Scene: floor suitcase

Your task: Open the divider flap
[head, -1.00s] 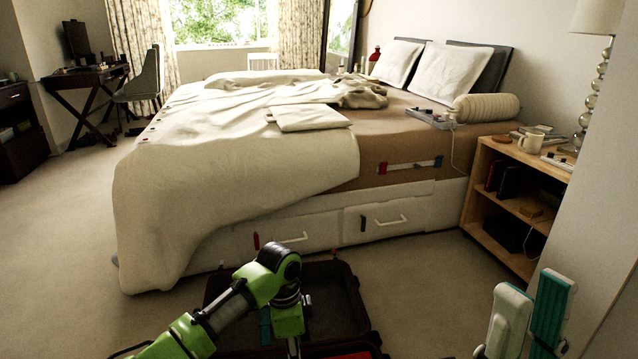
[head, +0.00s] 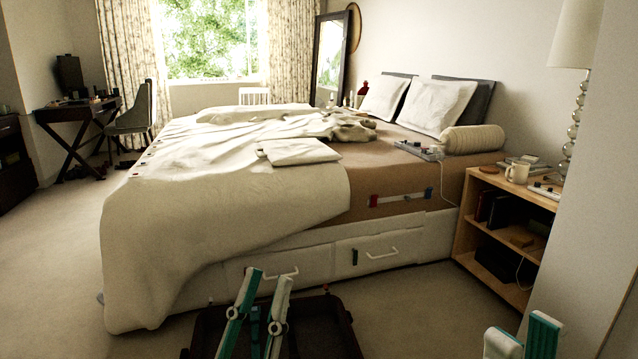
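The open dark suitcase (head: 325,328) lies on the floor at the bottom of the head view, in front of the bed. Only its far part shows; the rest is cut off by the lower edge. I cannot make out the divider flap. My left gripper (head: 267,277) is in front of the suitcase, its teal and pale fingers pointing up and apart, with nothing seen between them. My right gripper (head: 523,327) is at the bottom right, away from the suitcase, fingers apart and empty. Its lower part is out of frame.
The bed (head: 225,205) with white drawers (head: 380,252) stands right behind the suitcase. A wooden shelf unit (head: 490,240) is at the right, beside a wall edge (head: 590,200). Carpet (head: 420,310) is clear between the suitcase and my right gripper.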

